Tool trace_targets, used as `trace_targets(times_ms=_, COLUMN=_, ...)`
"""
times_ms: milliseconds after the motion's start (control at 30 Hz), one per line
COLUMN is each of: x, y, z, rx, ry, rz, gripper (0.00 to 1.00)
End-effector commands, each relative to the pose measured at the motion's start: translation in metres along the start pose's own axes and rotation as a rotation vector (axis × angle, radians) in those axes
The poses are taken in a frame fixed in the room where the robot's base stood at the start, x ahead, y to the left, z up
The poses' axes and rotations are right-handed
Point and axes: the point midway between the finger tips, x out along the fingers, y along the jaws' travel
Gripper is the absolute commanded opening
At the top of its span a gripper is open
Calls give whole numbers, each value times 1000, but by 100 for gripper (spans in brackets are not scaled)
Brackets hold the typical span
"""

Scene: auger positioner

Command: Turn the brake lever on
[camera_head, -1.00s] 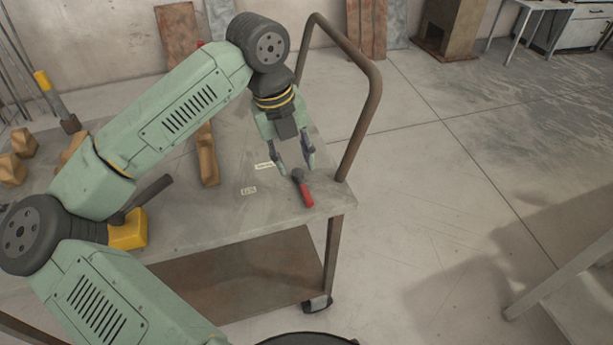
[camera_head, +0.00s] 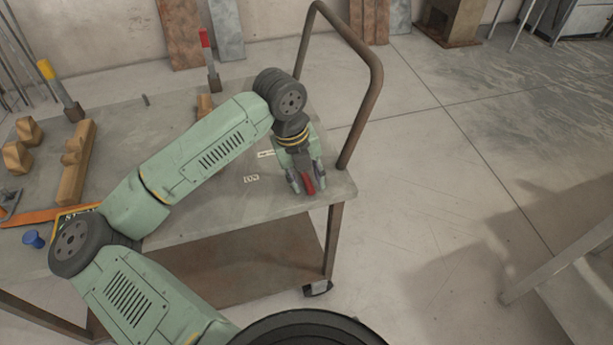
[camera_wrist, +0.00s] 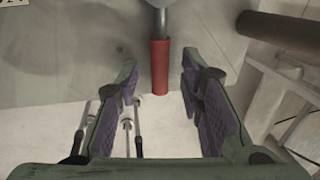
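A lever with a red handle (camera_head: 309,185) sits at the right front corner of the cart top, beside small printed labels (camera_head: 251,178). The lettering is too small to read. My gripper (camera_head: 305,181) is down at the lever, with a finger on each side of the red handle. In the wrist view, the red handle (camera_wrist: 159,68) and its grey shaft lie between the two fingers of my gripper (camera_wrist: 160,75). There are clear gaps on both sides, so the gripper is open and not closed on it. The lever's base is hidden in the head view.
The cart's bent tube handle (camera_head: 372,95) rises just right of the gripper. A yellow-topped tool (camera_head: 47,70), a red-topped tool (camera_head: 205,40) and wooden blocks (camera_head: 75,165) stand on the cart.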

Motion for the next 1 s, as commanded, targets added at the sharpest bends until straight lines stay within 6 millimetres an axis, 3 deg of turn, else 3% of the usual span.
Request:
trace_targets(times_ms=500, x=0, y=0, z=0, rx=0, ry=0, rz=0, gripper=1)
trace_targets(times_ms=1000, x=-1, y=0, z=0, rx=0, ry=0, rz=0, gripper=0)
